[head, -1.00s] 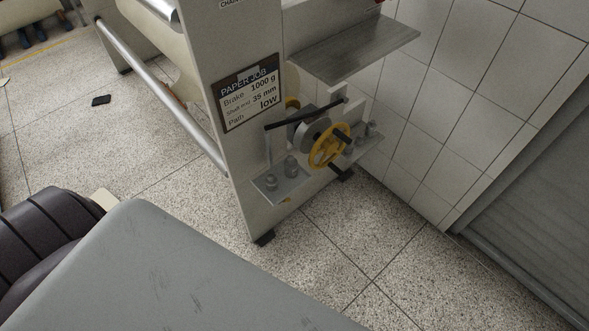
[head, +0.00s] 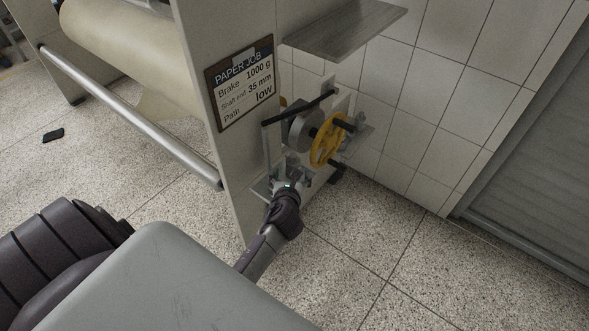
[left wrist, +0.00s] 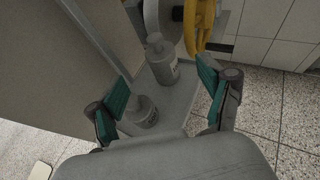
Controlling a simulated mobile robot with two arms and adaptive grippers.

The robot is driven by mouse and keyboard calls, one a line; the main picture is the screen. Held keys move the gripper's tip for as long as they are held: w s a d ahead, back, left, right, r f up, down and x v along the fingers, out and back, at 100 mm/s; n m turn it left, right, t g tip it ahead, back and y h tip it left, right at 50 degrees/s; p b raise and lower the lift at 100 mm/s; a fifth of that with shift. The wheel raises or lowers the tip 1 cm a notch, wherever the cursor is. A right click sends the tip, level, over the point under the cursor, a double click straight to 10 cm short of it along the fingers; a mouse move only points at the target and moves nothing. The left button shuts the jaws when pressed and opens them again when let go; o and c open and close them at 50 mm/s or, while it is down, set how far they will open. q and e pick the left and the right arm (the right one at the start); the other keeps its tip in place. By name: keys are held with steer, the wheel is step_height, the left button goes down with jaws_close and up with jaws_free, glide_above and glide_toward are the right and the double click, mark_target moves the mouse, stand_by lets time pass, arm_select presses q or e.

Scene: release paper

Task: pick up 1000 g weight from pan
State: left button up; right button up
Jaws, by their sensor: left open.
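In the left wrist view two grey metal weights stand on the flat pan (left wrist: 182,100). The farther weight (left wrist: 162,62) is upright with a knob and a label too small to read. The nearer weight (left wrist: 142,114) stands close to the left finger and is partly hidden; its label is also unreadable. My left gripper (left wrist: 165,95) is open, its green-padded fingers spread to either side of the weights, holding nothing. In the head view my left gripper (head: 287,186) is at the pan and hides most of it and the weights. My right gripper is not in view.
A yellow handwheel (head: 328,140) and grey drum (head: 300,130) sit just behind the pan. A sign (head: 243,82) reads Brake 1000 g. A shelf (head: 345,32) juts out above.

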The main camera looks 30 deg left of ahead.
mark_target(293, 161)
arm_select(q)
steer(key=x, duration=0.4)
steer(key=shift+b, duration=0.3)
steer(key=shift+w+a+f, duration=0.15)
steer(key=shift+w+a, duration=0.15)
steer(key=shift+w, duration=0.1)
steer(key=b+x, duration=0.1)
steer(key=x, duration=0.2)
steer(key=shift+w+a, duration=0.15)
steer(key=shift+w, duration=0.2)
steer(key=shift+w+a+f, duration=0.1)
steer(key=shift+w+a, duration=0.05)
steer(key=shift+w, duration=0.2)
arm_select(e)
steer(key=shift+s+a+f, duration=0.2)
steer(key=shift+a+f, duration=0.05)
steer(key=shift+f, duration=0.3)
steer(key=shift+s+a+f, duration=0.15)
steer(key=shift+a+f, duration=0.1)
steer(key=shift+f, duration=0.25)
